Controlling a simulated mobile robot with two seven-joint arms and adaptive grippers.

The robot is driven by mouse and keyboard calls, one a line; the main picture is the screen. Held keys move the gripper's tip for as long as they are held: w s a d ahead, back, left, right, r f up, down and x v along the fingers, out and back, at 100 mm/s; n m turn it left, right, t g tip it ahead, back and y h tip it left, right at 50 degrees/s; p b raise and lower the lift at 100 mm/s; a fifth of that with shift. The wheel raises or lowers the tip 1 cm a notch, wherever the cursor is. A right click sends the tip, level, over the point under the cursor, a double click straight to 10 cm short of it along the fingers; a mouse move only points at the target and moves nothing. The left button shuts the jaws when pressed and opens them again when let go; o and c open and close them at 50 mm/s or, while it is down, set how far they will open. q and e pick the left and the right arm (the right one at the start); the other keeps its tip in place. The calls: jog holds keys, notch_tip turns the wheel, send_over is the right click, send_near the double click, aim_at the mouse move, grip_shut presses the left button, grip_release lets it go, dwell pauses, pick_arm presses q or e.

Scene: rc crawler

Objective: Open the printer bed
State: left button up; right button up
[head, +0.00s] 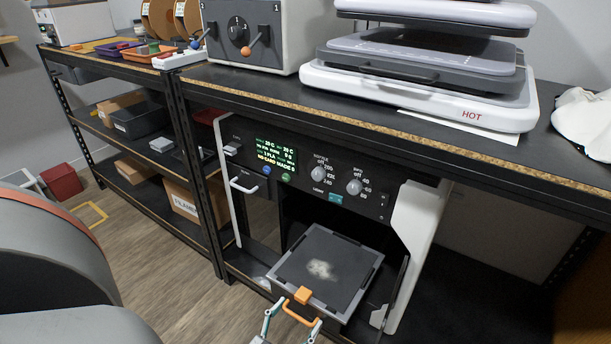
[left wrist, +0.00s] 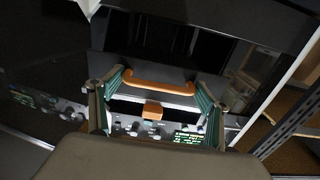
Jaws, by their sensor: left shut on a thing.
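The printer (head: 315,170) stands under the workbench, with a lit display, knobs and white side panels. Its dark square bed (head: 345,262) sticks out of the front opening, with a pale smudge on its plate. An orange handle (head: 301,319) is at the bed's front edge beside an orange block (head: 303,295). The handle also shows in the left wrist view (left wrist: 158,87). My left gripper (head: 297,316) is at the bottom of the head view, its teal fingers at either end of the handle, shut on it. My right gripper is not in view.
The workbench (head: 380,130) above carries a white machine marked HOT (head: 425,105) and a grey box with a dial (head: 243,35). A black shelf rack with boxes (head: 125,120) stands at left. Wood floor (head: 145,265) is open left of the printer.

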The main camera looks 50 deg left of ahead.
pick_arm(q)
jog(key=shift+v, duration=1.85)
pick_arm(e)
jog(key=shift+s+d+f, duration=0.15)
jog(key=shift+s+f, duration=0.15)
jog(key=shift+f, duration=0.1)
pick_arm(q)
jog(key=o, duration=1.3)
jog(key=shift+d+f, duration=0.15)
jog(key=shift+d, duration=0.05)
jog(key=shift+w, duration=0.1)
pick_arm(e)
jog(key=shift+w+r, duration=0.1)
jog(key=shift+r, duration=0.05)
pick_arm(q)
jog(key=shift+a, duration=0.1)
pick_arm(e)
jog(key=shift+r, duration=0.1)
pick_arm(q)
jog(key=v, duration=0.7)
jog(key=shift+s, duration=0.25)
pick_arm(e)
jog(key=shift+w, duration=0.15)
